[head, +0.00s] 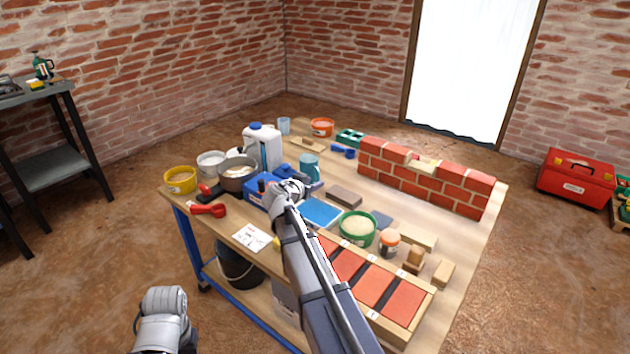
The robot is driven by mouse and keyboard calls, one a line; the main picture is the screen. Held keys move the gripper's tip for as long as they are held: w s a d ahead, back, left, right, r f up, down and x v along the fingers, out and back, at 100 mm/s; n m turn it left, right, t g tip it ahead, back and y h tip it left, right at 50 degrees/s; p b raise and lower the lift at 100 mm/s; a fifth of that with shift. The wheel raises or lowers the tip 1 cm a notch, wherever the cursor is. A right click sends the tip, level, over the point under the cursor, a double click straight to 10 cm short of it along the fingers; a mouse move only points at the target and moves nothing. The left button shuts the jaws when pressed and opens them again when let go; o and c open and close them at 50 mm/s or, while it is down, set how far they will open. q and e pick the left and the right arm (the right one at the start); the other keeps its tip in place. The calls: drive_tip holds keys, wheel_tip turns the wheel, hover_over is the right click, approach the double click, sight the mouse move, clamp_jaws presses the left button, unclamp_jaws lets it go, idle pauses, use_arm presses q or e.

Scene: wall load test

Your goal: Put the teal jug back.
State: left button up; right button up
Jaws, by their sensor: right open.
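The teal jug (309,165) stands upright on the workbench, near its middle, behind the blue tray. My right arm reaches in from the bottom, and my right gripper (301,177) is open just in front of and to the left of the jug. From this angle I cannot tell whether a finger touches the jug. The jug's lower part is partly hidden by the gripper. A piece of my left arm shows at the bottom left, but its gripper is out of the frame.
A brick wall (424,176) stands at the bench's back right. A white canister (262,147), grey pot (238,174) and yellow tub (180,180) crowd the left. A green bowl (357,229) and a tray of red bricks (405,300) lie to the right of my arm.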

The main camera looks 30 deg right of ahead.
drive_tip(key=p+v, duration=0.3)
drive_tip(key=v, duration=0.6)
drive_tip(key=shift+s+a+r, duration=0.15)
drive_tip(key=shift+a+r, duration=0.05)
drive_tip(key=shift+a, duration=0.05)
